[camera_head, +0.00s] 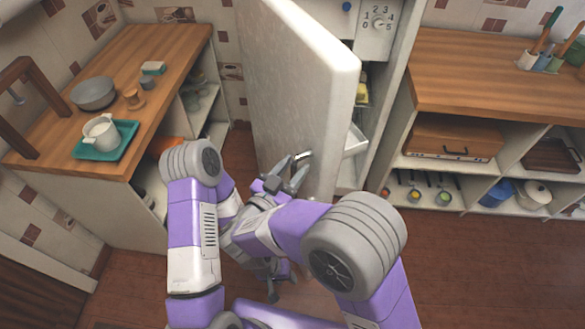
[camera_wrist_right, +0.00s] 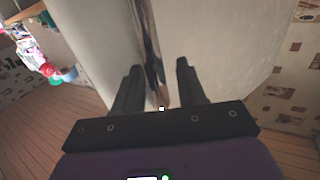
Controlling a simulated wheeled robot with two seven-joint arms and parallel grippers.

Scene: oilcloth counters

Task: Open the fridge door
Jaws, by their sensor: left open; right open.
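The fridge door (camera_head: 300,75) is a large off-white panel, standing partly open in the head view. The fridge interior (camera_head: 352,150) shows to the right of the door, with a white bin and something yellow inside. My right gripper (camera_head: 293,176) is open by the near lower part of the door, close to a metallic handle (camera_head: 303,156). In the right wrist view, the open fingers (camera_wrist_right: 158,75) are on either side of a shiny vertical strip (camera_wrist_right: 150,45), likely the handle; contact is unclear. My left gripper (camera_head: 272,288) is open, low below the right one, partly hidden by my arms.
A wooden counter (camera_head: 178,50) on the left holds a grey bowl (camera_head: 93,94) and a white pot on a teal tray (camera_head: 128,150). Another counter (camera_head: 470,75) with open shelves stands right of the fridge. Brown floor (camera_head: 470,265) is clear at the lower right.

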